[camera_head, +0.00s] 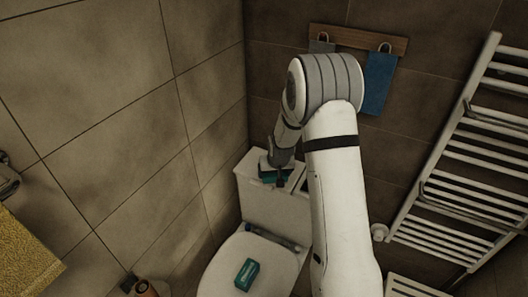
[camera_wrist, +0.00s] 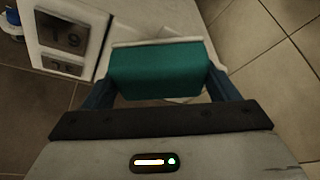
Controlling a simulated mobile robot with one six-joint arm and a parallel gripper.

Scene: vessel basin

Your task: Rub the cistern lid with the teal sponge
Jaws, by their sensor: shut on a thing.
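The teal sponge (camera_wrist: 158,70) is held between the two blue fingers of my gripper (camera_wrist: 160,88) in the wrist view, with a pale strip along its far edge. In the head view my gripper (camera_head: 273,180) is over the white cistern lid (camera_head: 248,164), and a bit of teal shows at its fingers. The pale lid surface (camera_wrist: 165,22) lies beyond the sponge in the wrist view. I cannot tell whether the sponge touches the lid. My arm hides part of the cistern's right side.
A teal block (camera_head: 247,274) lies on the closed toilet seat cover (camera_head: 225,262). A white towel radiator (camera_head: 462,165) stands on the right. A blue towel (camera_head: 380,84) hangs from a wooden rack (camera_head: 357,40). A yellow towel (camera_head: 25,258) is at left. A white-framed panel (camera_wrist: 40,56) shows in the wrist view.

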